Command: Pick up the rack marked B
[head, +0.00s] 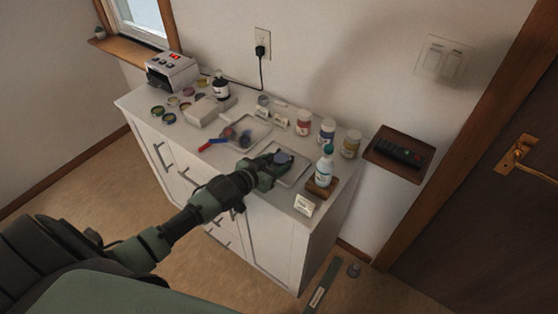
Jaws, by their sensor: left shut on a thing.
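My left gripper (272,166) reaches in over the right-hand light tray (298,174) on the white cabinet. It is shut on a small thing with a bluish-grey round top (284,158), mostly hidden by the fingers. I cannot tell whether this is the rack marked B, and no letter B is readable anywhere. A second tray (262,132) to the left holds small dark and reddish round pieces, with a red-and-blue tool (213,143) beside it. My right gripper is not in view.
The cabinet top (207,161) is crowded. Several jars (327,130) line the back, and a white bottle with a teal cap (324,168) stands near a wooden block (320,188) and a white card (304,205) at right. A boxy device (172,71) stands far left.

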